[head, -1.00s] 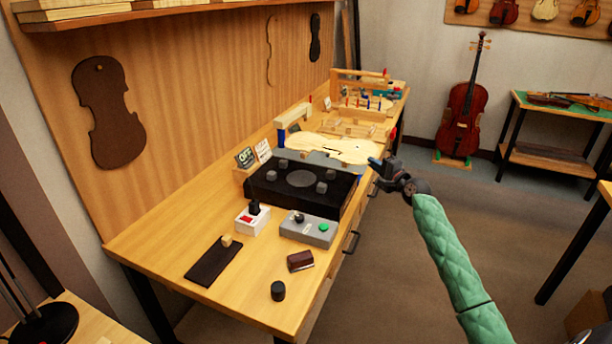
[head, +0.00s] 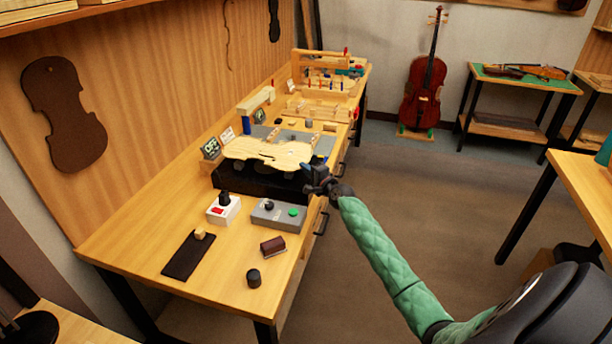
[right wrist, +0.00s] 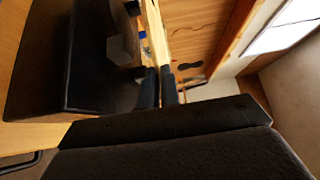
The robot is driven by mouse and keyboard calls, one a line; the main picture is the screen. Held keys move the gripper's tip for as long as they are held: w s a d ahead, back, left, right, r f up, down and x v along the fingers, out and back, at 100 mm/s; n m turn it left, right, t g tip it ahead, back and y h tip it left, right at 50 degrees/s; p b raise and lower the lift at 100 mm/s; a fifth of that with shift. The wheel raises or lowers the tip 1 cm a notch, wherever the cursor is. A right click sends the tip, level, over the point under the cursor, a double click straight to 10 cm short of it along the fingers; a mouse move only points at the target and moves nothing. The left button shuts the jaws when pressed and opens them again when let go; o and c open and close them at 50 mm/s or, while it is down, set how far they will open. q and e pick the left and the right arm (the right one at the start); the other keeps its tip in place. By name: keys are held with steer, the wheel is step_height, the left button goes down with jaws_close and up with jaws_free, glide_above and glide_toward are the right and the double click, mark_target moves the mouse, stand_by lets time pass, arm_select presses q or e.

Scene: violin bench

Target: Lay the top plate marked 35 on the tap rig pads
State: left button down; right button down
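The pale violin top plate (head: 268,153) is held flat over the black tap rig (head: 250,184) in the head view. The plate's edge also shows between the fingers in the right wrist view (right wrist: 157,38). I cannot read a number on it. My right gripper (head: 311,168) is shut on the plate's right end; its fingers also show in the right wrist view (right wrist: 158,86). The plate hides most of the rig's top and its pads, so I cannot tell whether it touches them. My left gripper is not in view.
In front of the rig are a white switch box (head: 222,210), a grey box with a green button (head: 279,214), a dark strip (head: 188,256), a brown block (head: 273,246) and a black cylinder (head: 254,278). Wooden fixtures fill the bench's far end.

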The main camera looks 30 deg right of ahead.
step_height(320, 180, down, 3)
steer(key=shift+d+r, duration=0.1)
steer(key=shift+r, duration=0.1)
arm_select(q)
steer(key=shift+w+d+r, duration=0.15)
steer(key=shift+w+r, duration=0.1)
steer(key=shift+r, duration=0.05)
arm_select(e)
steer(key=shift+f, duration=0.45)
arm_select(q)
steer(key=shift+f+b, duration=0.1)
steer(key=shift+b, duration=0.2)
arm_select(e)
steer(key=c, duration=1.6)
jaws_free()
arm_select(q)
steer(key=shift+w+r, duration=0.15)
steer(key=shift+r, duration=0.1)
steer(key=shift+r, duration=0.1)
arm_select(e)
steer(key=shift+r, duration=0.1)
